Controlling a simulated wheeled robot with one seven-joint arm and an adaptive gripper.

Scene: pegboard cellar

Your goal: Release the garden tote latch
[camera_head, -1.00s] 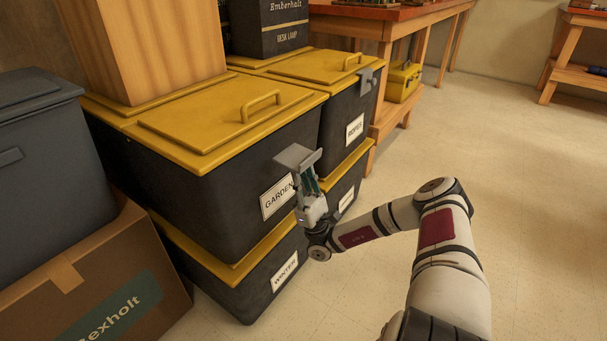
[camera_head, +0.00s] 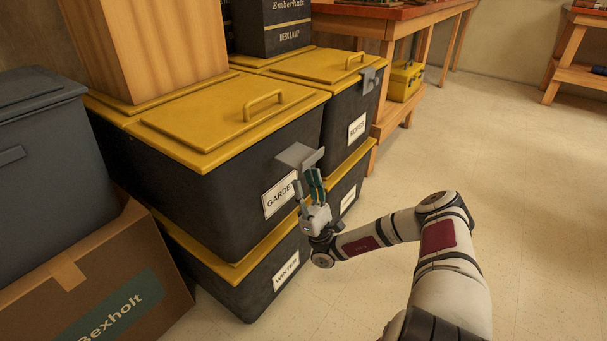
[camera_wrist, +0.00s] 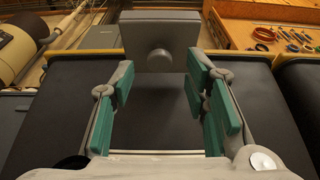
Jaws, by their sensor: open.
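The garden tote (camera_head: 215,200) is dark with a yellow lid and a GARDEN label (camera_head: 281,196) on its front. Its latch (camera_head: 296,154) is a grey plate standing out from the front, below the lid edge. In the wrist view the latch (camera_wrist: 160,28) shows a round knob on its face. My gripper (camera_head: 312,178) is open and empty just in front of and below the plate. In the wrist view its green-padded fingers (camera_wrist: 160,78) are spread to either side below the knob, apart from it. How the latch joins the tote is hidden.
The ROPES tote (camera_head: 347,112) stands at the right, its own grey latch (camera_head: 368,80) at the lid edge. The WINTER tote (camera_head: 250,285) is underneath. A wooden box (camera_head: 145,45) rests on the garden lid. A cardboard box (camera_head: 95,285) is at left. The floor at right is clear.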

